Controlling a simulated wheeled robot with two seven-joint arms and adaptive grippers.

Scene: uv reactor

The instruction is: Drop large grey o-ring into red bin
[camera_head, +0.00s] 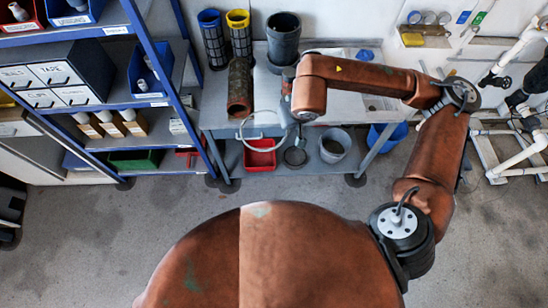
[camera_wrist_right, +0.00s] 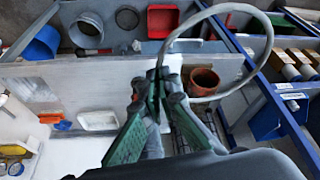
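The large grey o-ring (camera_wrist_right: 271,45) is pinched between the fingertips of my right gripper (camera_wrist_right: 158,78) and sticks out to the right of them in the wrist view. In the head view the ring (camera_head: 242,130) hangs at the bench's front edge, beside my right gripper (camera_head: 297,118). The red bin (camera_head: 259,157) sits on the bench's lower shelf, below the ring. In the wrist view the red bin (camera_wrist_right: 162,20) is beyond the fingertips, left of most of the ring. My left gripper is not in view.
On the lower shelf are a dark ring (camera_head: 295,157), a grey bucket (camera_head: 335,145) and a blue bucket (camera_head: 388,137). A rusty pipe (camera_head: 240,88) stands on the bench (camera_head: 220,116). Blue shelving (camera_head: 150,45) stands to the left. The floor in front is clear.

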